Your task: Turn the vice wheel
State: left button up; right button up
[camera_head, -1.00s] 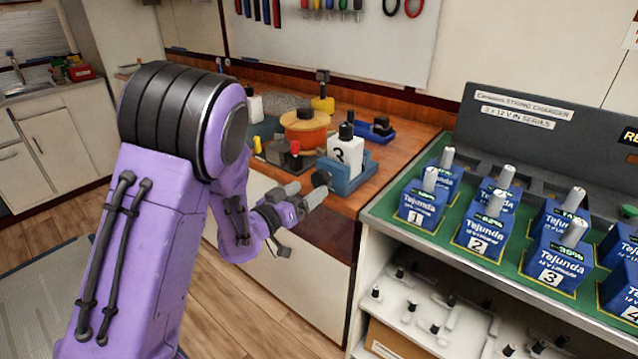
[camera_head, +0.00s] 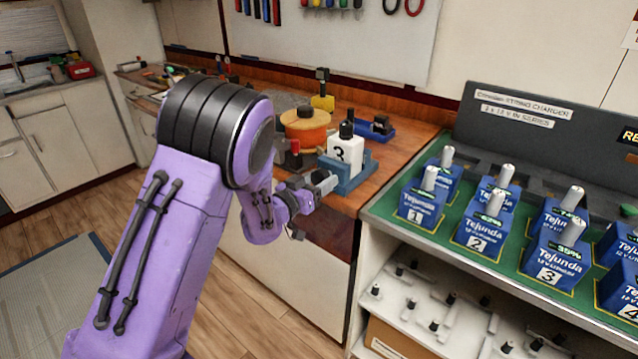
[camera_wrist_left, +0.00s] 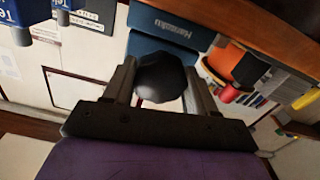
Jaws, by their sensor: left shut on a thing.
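The blue vice (camera_head: 347,172) sits at the front edge of the wooden bench and holds a white block marked 3 (camera_head: 345,150) with a black top. In the left wrist view, the vice's blue body (camera_wrist_left: 165,42) lies just beyond the black, lobed vice wheel (camera_wrist_left: 160,78). My left gripper (camera_head: 322,182) is at the front of the vice. Its two fingers stand on either side of the wheel in the left wrist view (camera_wrist_left: 161,85), shut on it. In the head view the fingers mostly hide the wheel. My right gripper is in neither view.
An orange round container (camera_head: 305,128), a red-topped item (camera_head: 295,147) and a blue tray (camera_head: 375,129) stand behind and beside the vice. The charger rack (camera_head: 432,225) with several blue batteries stands to the right. Open floor lies at lower left.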

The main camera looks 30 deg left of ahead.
pick_arm(q)
jog(key=shift+f+m+b, duration=0.15)
jog(key=shift+m+b, duration=0.15)
jog(key=shift+m, duration=0.6)
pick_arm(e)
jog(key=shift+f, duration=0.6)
pick_arm(q)
jog(key=o, duration=1)
jog(key=shift+o, duration=0.2)
jog(key=s+b, duration=0.2)
jog(key=s, duration=0.8)
jog(key=shift+s+a, duration=0.25)
jog(key=shift+a, duration=0.15)
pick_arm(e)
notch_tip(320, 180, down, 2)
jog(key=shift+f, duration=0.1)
